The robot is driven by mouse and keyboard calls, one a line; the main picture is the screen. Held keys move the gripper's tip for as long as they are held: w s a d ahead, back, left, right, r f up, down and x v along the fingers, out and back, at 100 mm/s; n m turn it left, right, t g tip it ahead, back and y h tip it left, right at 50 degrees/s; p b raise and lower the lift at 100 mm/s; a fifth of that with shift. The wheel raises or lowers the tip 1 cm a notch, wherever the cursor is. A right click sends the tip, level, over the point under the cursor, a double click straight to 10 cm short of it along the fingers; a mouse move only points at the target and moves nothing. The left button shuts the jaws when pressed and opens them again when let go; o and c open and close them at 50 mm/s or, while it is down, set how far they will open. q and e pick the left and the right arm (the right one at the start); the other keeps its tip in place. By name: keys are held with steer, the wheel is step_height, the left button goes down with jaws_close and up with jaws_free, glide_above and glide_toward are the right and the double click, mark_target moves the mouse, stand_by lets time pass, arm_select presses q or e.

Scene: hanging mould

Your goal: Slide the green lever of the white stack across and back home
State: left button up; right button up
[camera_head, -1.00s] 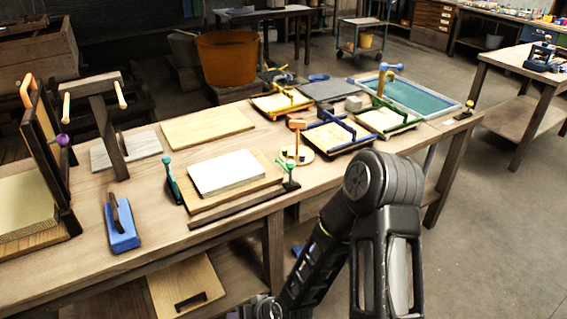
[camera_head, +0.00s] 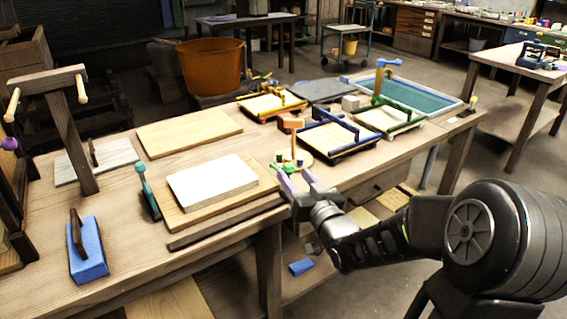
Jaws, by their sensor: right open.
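The white stack (camera_head: 212,183) lies on a wooden board on the bench, left of the picture's middle. A dark wooden rail (camera_head: 226,224) runs along its front edge. A bit of the green lever (camera_head: 288,168) shows at the rail's right end, right beside my right gripper's fingers. My right gripper (camera_head: 297,181) is open, with purplish fingers. Its fingers partly hide the lever, and I cannot tell whether they touch it. A teal-handled tool (camera_head: 147,190) stands at the board's left side. My left gripper is not in view.
A blue block with a dark handle (camera_head: 86,250) and a wooden post with pegs (camera_head: 65,130) stand at the left. Coloured frames, including a blue-handled one (camera_head: 335,136), stand beyond my right gripper.

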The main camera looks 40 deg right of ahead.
steer(key=x, duration=0.7)
steer(key=shift+w+d, duration=0.1)
steer(key=shift+w, duration=0.2)
jaws_close()
stand_by(1.2)
